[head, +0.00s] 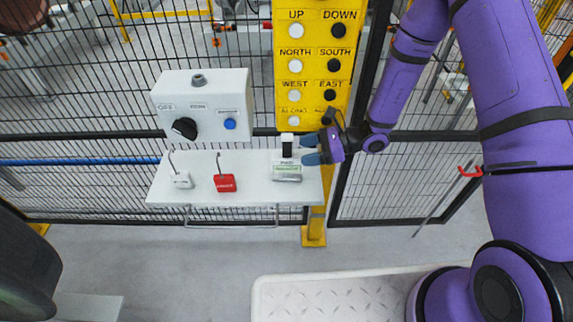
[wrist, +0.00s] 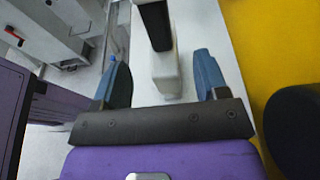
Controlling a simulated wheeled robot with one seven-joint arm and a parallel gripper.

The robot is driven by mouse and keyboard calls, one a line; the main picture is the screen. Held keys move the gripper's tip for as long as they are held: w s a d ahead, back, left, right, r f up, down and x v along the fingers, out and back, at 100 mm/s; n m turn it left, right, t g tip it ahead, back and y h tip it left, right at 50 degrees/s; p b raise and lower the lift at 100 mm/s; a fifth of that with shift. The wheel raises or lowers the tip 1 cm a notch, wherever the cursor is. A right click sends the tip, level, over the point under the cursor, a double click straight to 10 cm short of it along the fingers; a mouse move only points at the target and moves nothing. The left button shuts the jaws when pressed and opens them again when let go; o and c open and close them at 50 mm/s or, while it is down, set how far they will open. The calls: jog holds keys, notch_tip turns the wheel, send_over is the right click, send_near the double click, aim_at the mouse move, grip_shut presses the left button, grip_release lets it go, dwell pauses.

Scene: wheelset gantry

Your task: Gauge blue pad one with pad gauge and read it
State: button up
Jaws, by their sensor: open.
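What looks like the pad gauge (head: 287,147) stands at the right end of a white shelf, white with a black upper part and a lettered, partly green block (head: 287,171) at its front. My gripper (head: 306,150) is open just right of it, blue fingers pointing left towards it. In the wrist view the gauge's white body (wrist: 165,75) and black bar (wrist: 155,25) lie between and ahead of the two open fingers (wrist: 160,70). I see a gap on both sides, and cannot tell if anything touches. The gauge's readout is not legible. I cannot make out blue pad one.
The white shelf (head: 253,191) also holds a white padlock (head: 182,181) and a red padlock (head: 225,184). Above are a grey switch box (head: 203,105) and a yellow button panel (head: 315,80) marked UP, DOWN, NORTH, SOUTH. A black mesh fence (head: 80,185) stands behind.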

aim_at(290, 155)
jog(key=shift+x, duration=2.7)
jog(key=shift+w+f, duration=0.1)
jog(key=shift+f, duration=0.05)
grip_shut()
